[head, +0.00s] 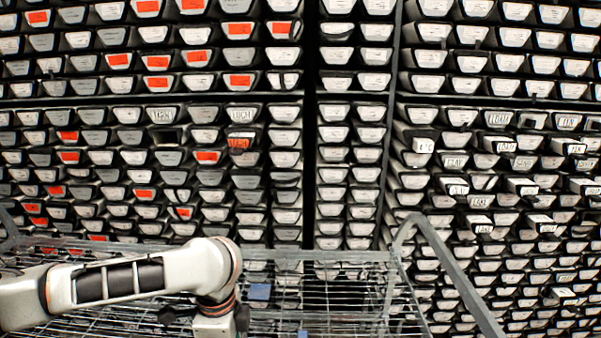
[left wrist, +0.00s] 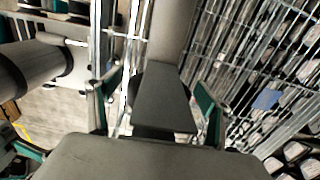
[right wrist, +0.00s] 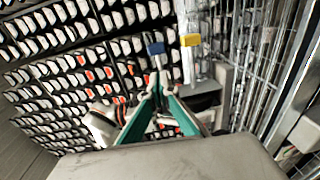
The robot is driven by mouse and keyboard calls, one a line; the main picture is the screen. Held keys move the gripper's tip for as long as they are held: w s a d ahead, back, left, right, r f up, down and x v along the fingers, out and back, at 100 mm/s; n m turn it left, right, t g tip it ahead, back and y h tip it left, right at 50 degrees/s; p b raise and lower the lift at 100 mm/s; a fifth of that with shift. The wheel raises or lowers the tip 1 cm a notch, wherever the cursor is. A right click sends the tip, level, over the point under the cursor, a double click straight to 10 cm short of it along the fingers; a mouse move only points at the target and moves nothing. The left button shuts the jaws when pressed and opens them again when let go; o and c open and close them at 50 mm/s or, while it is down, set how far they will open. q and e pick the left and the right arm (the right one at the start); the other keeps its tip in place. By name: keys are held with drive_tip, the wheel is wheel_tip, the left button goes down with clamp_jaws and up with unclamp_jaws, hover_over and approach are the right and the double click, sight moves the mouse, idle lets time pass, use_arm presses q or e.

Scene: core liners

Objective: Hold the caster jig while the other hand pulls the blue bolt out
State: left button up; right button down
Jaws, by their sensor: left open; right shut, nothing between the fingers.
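My left gripper (left wrist: 158,80) is open in the left wrist view, with one teal finger on each side of a dark grey wedge-shaped block (left wrist: 165,108) that has a grey post above it. This may be the caster jig; I cannot tell whether the fingers touch it. My right gripper (right wrist: 157,84) is shut and empty in the right wrist view. Just beyond its tips is a small blue piece (right wrist: 156,48) on a thin grey stem, possibly the blue bolt. The right gripper is outside the head view. My left arm comes in low at the left there.
A wire-mesh cart (head: 345,256) with grey rails stands in front of the arms; a blue patch (head: 259,292) is on it. A yellow piece (right wrist: 190,40) sits right of the blue one. Racks of labelled core boxes (head: 335,134) fill the background.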

use_arm(q)
wheel_tip(320, 180, up, 12)
drive_tip(key=shift+f, duration=0.2)
drive_tip(key=shift+s+f, duration=0.1)
idle(0.4)
